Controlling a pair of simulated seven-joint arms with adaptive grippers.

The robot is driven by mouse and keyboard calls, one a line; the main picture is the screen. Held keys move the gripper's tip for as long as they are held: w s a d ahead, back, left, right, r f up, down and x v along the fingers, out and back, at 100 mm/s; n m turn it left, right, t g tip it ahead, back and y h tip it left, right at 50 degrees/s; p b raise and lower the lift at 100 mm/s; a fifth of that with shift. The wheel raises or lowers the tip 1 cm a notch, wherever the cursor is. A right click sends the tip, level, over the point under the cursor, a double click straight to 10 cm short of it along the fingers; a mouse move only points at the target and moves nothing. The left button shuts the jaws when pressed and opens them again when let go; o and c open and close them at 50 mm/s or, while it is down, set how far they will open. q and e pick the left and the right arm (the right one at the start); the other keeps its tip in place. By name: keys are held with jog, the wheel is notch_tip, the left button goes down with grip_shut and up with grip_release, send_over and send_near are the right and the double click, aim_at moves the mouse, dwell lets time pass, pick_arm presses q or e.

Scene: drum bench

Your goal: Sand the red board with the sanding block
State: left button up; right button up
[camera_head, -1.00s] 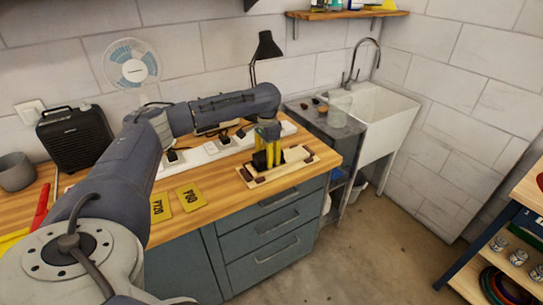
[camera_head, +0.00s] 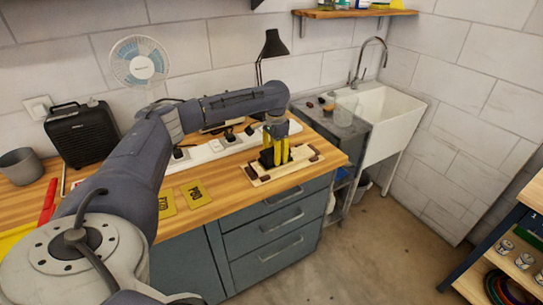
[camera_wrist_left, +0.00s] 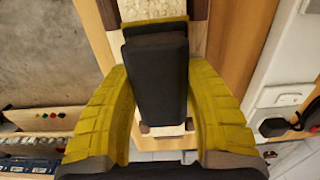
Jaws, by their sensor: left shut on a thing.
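My left gripper (camera_head: 276,158) has yellow fingers and is shut on the dark sanding block (camera_wrist_left: 160,75). The left wrist view shows the block between the fingers, with a yellowish sheet (camera_wrist_left: 156,22) at its far end. The gripper holds it over the left-middle part of a pale wooden board (camera_head: 301,154). This board looks cream, not red, and has dark brown pieces at its ends. It lies on the wooden counter. The block appears to rest on the board, but its underside is hidden. My right gripper is not in view.
Yellow sheets marked P80 (camera_head: 196,193) and P120 (camera_head: 167,204) lie left of the board on the counter (camera_head: 222,206). A white power strip (camera_head: 205,153) with black plugs runs behind. A lamp (camera_head: 273,46), fan (camera_head: 139,62) and sink (camera_head: 391,119) stand farther back.

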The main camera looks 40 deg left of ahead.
pick_arm(q)
jog(key=shift+w+d+r, duration=0.1)
jog(key=shift+w+d, duration=0.15)
jog(key=shift+w, duration=0.45)
jog(key=shift+w+d+f, duration=0.1)
jog(key=shift+w+d, duration=0.2)
jog(key=shift+w, duration=0.35)
jog(key=shift+w+d+r, duration=0.1)
jog(key=shift+w+d, duration=0.15)
jog(key=shift+w, duration=0.45)
jog(key=shift+w+d+f, duration=0.1)
jog(key=shift+w+d, duration=0.2)
jog(key=shift+w, duration=0.4)
jog(key=shift+w+d+f, duration=0.1)
jog(key=shift+w+d, duration=0.15)
jog(key=shift+w, duration=0.4)
